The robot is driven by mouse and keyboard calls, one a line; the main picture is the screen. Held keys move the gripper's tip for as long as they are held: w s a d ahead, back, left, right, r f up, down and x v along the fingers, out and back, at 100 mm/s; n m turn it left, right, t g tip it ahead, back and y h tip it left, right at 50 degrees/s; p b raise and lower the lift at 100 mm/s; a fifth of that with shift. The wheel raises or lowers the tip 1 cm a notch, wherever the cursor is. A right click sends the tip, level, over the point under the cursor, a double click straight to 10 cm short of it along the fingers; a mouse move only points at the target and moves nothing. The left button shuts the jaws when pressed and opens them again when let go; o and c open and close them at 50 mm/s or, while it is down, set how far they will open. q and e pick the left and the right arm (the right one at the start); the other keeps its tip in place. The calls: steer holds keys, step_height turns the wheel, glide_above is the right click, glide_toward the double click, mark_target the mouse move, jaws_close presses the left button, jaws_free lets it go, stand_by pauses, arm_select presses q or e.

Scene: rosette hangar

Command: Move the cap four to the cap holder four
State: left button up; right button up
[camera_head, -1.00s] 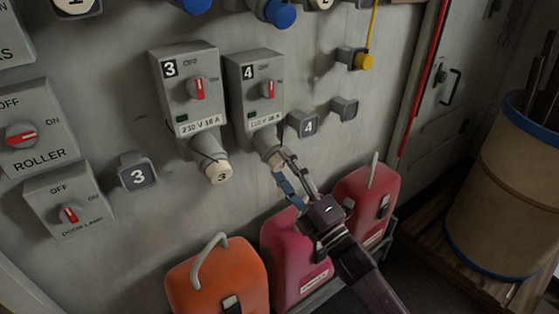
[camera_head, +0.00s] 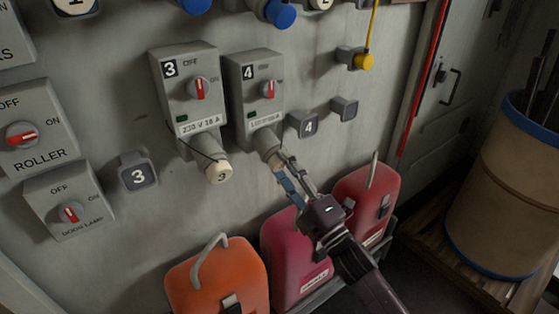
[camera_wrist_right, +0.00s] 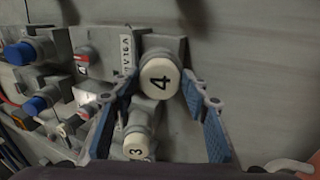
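Cap four is a cream cap marked 4 (camera_wrist_right: 159,78), seen face-on in the right wrist view on the underside of the grey socket box four (camera_head: 256,97). In the head view the cap is mostly hidden behind my right gripper's fingertips. My right gripper (camera_head: 283,170) is open, its blue-padded fingers on either side of the cap, with gaps visible in the wrist view. The cap holder four (camera_head: 303,125) is a grey square wall piece marked 4, right of the socket, empty as far as I see. My left gripper is not in view.
Socket box three (camera_head: 188,92) with its cap marked 3 (camera_head: 219,172) is to the left. Holder three (camera_head: 138,172) is further left. Red and orange canisters (camera_head: 218,278) stand below.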

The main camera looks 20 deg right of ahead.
mark_target(282, 166)
jaws_close()
steer(key=shift+s+f, duration=0.1)
steer(key=shift+f, duration=0.05)
steer(key=shift+s+d+f, duration=0.1)
steer(key=shift+s+d, duration=0.25)
steer(key=shift+s, duration=0.4)
steer(key=shift+b+v, duration=0.35)
steer(key=shift+v, duration=1.3)
steer(key=shift+s+d+f, duration=0.1)
steer(key=shift+s+f, duration=0.15)
steer(key=shift+s, duration=0.1)
